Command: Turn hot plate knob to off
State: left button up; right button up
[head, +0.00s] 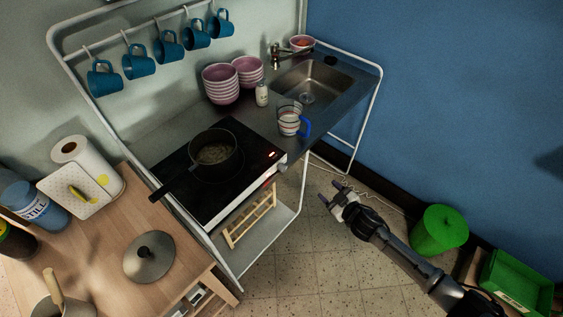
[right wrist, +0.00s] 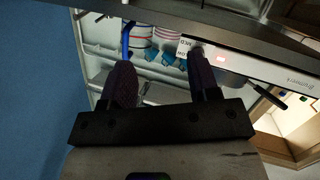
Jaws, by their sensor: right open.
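The hot plate (head: 240,188) has a black glass top and a pale front panel, and stands on the counter's left part. A red light glows on it; the panel (right wrist: 255,68) and light also show in the right wrist view. The small knob (head: 282,168) is at the panel's right end; the right wrist view shows that end partly hidden by a finger. A dark pot (head: 215,153) sits on the hot plate. My right gripper (head: 332,194) is open and empty, in front of and right of the knob, apart from it. Its fingers (right wrist: 163,82) also show in the right wrist view. My left gripper is out of view.
A measuring cup with a blue handle (head: 289,122) stands right of the hot plate, near the sink (head: 312,82). Pink bowls (head: 221,84) and a small bottle (head: 262,94) are behind. A wooden table (head: 170,225) with a lid is left. Floor space is free before the counter.

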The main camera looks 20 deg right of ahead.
aim_at(285, 169)
jog(key=s+a+r+y, duration=0.2)
jog(key=a+r+y, duration=0.1)
jog(key=a+y, duration=0.2)
jog(key=shift+t, duration=0.3)
jog(key=x, duration=0.4)
jog(key=b+x, duration=0.1)
jog(key=x, duration=0.7)
jog(key=shift+w+r, duration=0.3)
jog(key=shift+w, duration=0.15)
jog(key=shift+w+a+b, duration=0.15)
jog(key=shift+w+b, duration=0.15)
jog(key=shift+w, duration=0.1)
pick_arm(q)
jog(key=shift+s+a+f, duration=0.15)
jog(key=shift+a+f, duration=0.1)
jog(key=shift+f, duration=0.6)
pick_arm(e)
jog(key=shift+w+a, duration=0.1)
jog(key=shift+c, duration=0.4)
jog(key=c, duration=0.9)
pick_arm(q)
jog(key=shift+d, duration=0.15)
pick_arm(e)
jog(key=shift+o, duration=0.2)
